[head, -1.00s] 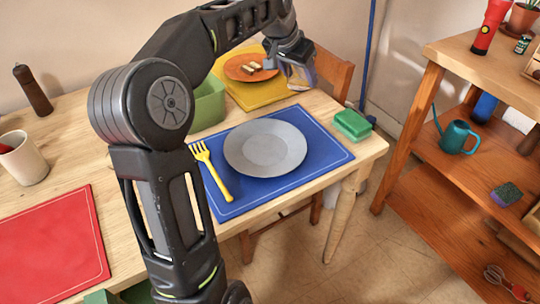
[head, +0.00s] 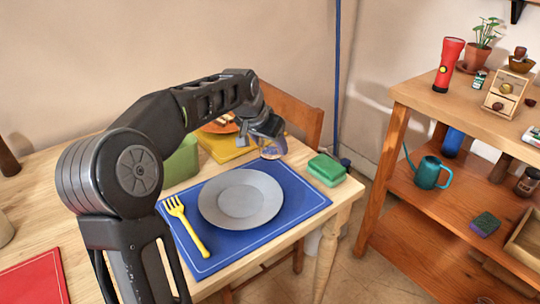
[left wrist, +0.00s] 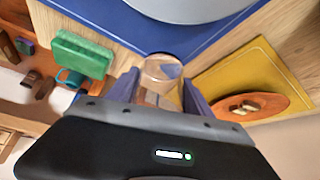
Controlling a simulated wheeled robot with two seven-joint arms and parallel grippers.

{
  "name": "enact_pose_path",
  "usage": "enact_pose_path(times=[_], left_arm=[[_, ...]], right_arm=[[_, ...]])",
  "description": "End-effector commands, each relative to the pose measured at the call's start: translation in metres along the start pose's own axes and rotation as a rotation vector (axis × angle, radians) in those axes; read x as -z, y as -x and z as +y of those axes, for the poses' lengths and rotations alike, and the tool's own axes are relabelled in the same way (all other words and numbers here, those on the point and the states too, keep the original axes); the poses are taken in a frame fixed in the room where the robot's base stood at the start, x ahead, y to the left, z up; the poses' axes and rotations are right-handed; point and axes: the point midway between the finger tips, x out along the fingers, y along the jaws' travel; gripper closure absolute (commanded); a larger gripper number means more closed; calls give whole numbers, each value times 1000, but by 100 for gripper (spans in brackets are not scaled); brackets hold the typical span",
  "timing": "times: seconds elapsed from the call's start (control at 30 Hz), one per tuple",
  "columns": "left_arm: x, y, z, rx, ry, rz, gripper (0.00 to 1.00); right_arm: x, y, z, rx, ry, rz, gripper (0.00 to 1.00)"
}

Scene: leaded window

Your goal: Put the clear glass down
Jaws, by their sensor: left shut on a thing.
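My left gripper (head: 270,142) reaches over the table behind the plate and is shut on the clear glass (head: 272,152). The glass shows just beyond the back edge of the blue placemat (head: 304,205). In the left wrist view the glass (left wrist: 160,72) sits between the two fingers, beside the blue mat's corner (left wrist: 150,42). I cannot tell whether its base touches the table. The grey plate (head: 241,199) lies on the blue mat with a yellow fork (head: 186,226) to its left. My right gripper is not in view.
A green sponge-like block (head: 326,169) lies right of the glass. A yellow mat (head: 222,150) with an orange plate (left wrist: 252,105) is on the other side. A green container (head: 181,163) stands left of it. A chair (head: 300,105) is behind; a shelf (head: 420,95) stands right.

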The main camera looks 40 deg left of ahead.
Motion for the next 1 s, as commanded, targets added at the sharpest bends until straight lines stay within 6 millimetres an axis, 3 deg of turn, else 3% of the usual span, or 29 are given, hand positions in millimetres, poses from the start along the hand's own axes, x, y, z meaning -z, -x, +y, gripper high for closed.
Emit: enact_pose_path(times=[0.27, 0.67, 0.7, 1.0], left_arm=[[-18, -30, 0, 0, 0, -1, 91], [-20, -34, 0, 0, 0, 0, 91], [-21, -35, 0, -1, 0, -2, 40], [-20, -34, 0, -1, 0, -1, 18]], right_arm=[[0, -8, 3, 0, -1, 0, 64], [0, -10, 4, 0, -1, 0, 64], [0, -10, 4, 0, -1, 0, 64], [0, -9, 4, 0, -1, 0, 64]])
